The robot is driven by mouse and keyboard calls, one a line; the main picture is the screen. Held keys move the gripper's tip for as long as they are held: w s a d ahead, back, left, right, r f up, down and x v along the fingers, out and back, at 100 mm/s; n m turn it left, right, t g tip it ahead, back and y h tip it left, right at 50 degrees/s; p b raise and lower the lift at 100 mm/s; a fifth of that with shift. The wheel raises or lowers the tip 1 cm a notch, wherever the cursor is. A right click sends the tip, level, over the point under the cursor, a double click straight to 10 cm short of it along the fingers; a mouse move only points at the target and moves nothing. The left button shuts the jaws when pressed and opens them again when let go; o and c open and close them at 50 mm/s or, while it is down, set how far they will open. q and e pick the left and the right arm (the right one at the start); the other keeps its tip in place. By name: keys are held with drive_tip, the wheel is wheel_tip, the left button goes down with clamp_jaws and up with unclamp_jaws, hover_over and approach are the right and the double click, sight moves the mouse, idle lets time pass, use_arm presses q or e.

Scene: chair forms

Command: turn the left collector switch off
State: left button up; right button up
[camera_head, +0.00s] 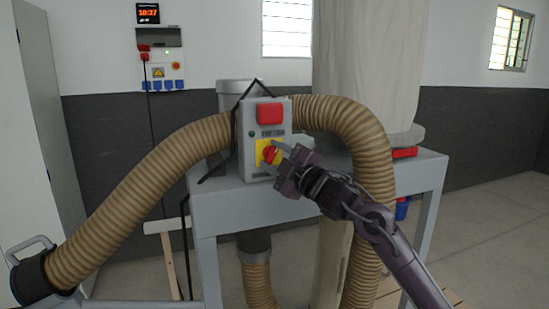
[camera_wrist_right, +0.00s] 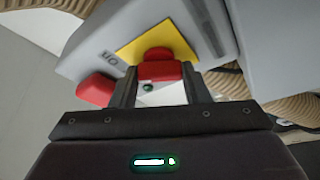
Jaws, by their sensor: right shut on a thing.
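The collector's grey switch box (camera_head: 246,160) stands at the edge of a grey stand in the head view. It carries a red button or cover (camera_head: 270,113) at the top and a red rotary switch (camera_head: 269,153) on a yellow plate (camera_head: 260,147) lower down. My right gripper (camera_head: 281,157) reaches in from the right and is shut on the switch's red handle. In the right wrist view the red switch handle (camera_wrist_right: 160,70) sits between the fingers of my right gripper (camera_wrist_right: 160,85), over the yellow plate. The handle's exact angle is hard to tell. My left gripper is not in view.
Ribbed tan hoses (camera_head: 140,198) arch on both sides of the box. The grey stand (camera_head: 232,203) bears it. A large pale filter bag (camera_head: 370,65) rises behind. A wall panel (camera_head: 160,65) with sockets hangs at the back left. Open floor lies at the right.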

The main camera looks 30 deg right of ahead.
drive_tip(key=n+g, duration=0.1)
drive_tip(key=n, duration=0.3)
drive_tip(key=shift+y, duration=0.4)
drive_tip(key=shift+n+g, duration=0.6)
drive_tip(key=shift+n, duration=0.4)
drive_tip(key=o, duration=1)
drive_tip(key=shift+s, duration=0.1)
drive_tip(key=shift+s+d+f, duration=0.1)
drive_tip(key=shift+s, duration=0.05)
drive_tip(key=shift+s+d+b, duration=0.15)
drive_tip(key=shift+s+b, duration=0.7)
drive_tip(key=shift+s, duration=0.35)
drive_tip(key=shift+s+d+b, duration=0.2)
drive_tip(key=shift+s+b, duration=0.65)
drive_tip(key=shift+s, duration=0.4)
drive_tip(key=shift+s+d+b, duration=0.15)
drive_tip(key=shift+s+b, duration=0.7)
drive_tip(key=shift+s, duration=0.35)
